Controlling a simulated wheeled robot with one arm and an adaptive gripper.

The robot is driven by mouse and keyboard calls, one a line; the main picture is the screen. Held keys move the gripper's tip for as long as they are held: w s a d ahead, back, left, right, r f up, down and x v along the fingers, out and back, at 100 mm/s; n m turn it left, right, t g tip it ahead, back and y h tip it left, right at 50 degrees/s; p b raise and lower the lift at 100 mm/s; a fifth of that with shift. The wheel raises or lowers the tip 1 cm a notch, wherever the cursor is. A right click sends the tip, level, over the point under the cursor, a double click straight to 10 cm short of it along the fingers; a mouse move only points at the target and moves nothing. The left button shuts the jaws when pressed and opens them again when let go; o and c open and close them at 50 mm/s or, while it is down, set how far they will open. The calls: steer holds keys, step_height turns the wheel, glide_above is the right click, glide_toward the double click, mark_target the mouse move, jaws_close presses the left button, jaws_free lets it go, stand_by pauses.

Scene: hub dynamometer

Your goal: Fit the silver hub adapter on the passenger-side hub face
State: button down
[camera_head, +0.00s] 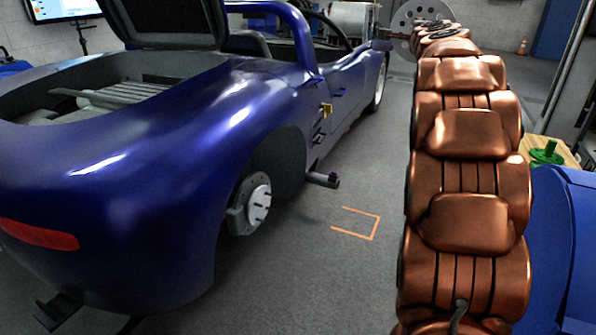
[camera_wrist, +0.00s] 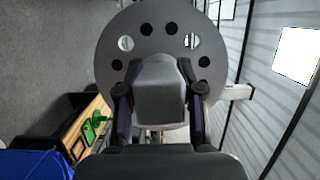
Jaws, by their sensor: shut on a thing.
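The silver hub adapter (camera_wrist: 160,30), a flat grey disc with a ring of holes, fills the upper middle of the wrist view. My gripper (camera_wrist: 158,88) is shut on its grey block-shaped grip, with one dark finger on each side. In the head view the disc (camera_head: 408,18) shows beyond the far end of my copper arm, raised above the floor; the fingers are hidden there. The bare hub face (camera_head: 259,204), a pale disc with studs, is in the rear wheel arch of the blue car (camera_head: 130,150), well apart from the adapter.
A green flanged part (camera_head: 547,152) stands on a wooden-topped bench at right, also in the wrist view (camera_wrist: 95,128). A blue object (camera_head: 570,240) is beside my arm. Orange corner marks (camera_head: 372,225) lie on clear floor. A short dark bar (camera_head: 322,179) projects beside the car.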

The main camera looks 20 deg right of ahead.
steer(key=shift+w+d+r, duration=0.1)
steer(key=shift+r, duration=0.25)
steer(key=shift+w+f, duration=0.1)
steer(key=shift+w, duration=0.4)
steer(key=shift+w+f, duration=0.15)
steer(key=shift+w, duration=0.05)
